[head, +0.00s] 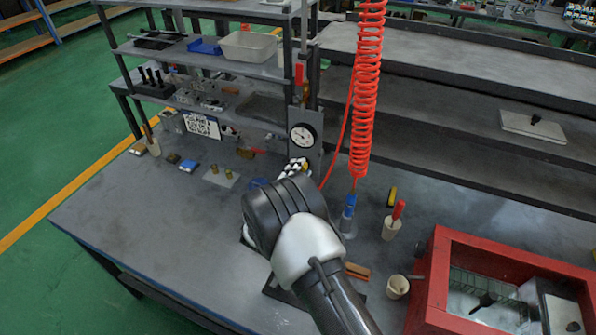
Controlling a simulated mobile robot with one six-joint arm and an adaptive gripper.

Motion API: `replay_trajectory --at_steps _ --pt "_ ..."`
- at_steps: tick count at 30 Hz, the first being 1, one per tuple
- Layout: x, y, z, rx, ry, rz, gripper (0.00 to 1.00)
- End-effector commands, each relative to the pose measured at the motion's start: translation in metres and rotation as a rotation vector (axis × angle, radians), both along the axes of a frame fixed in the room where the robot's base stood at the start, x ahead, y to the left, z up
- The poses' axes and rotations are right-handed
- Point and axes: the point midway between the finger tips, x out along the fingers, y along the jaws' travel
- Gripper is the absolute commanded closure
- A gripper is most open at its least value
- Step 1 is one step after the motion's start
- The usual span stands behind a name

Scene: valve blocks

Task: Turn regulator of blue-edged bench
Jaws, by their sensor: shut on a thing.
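The bench with a blue front edge (160,284) fills the middle of the head view. An upright grey panel on it carries a round white dial gauge (302,135). My gripper (294,168) shows only as a small black-and-white part just below the gauge, beyond my dark wrist. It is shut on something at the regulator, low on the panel. The regulator's knob and my fingertips are mostly hidden by my wrist, so the knob's turn angle cannot be seen.
A coiled red hose (368,90) hangs just right of my wrist, with a blue fitting (349,207) at its end. A red-framed box (437,270) stands at the right. Cups with tools stand between them. The bench's left front is mostly clear.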

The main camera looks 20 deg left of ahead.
Motion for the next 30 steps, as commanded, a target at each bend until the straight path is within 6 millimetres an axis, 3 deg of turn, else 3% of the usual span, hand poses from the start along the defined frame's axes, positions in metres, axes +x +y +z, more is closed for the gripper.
replay_trajectory --at_steps 10,27,28,30 --pt "0.0000 0.0000 0.0001 -0.153 0.021 0.000 0.95" --pt "0.0001 0.0000 0.0001 -0.183 0.025 0.000 0.95" --pt "0.0001 0.0001 0.0000 -0.183 0.025 0.000 0.70" --pt "0.0001 0.0000 0.0001 -0.182 0.025 0.000 0.66"
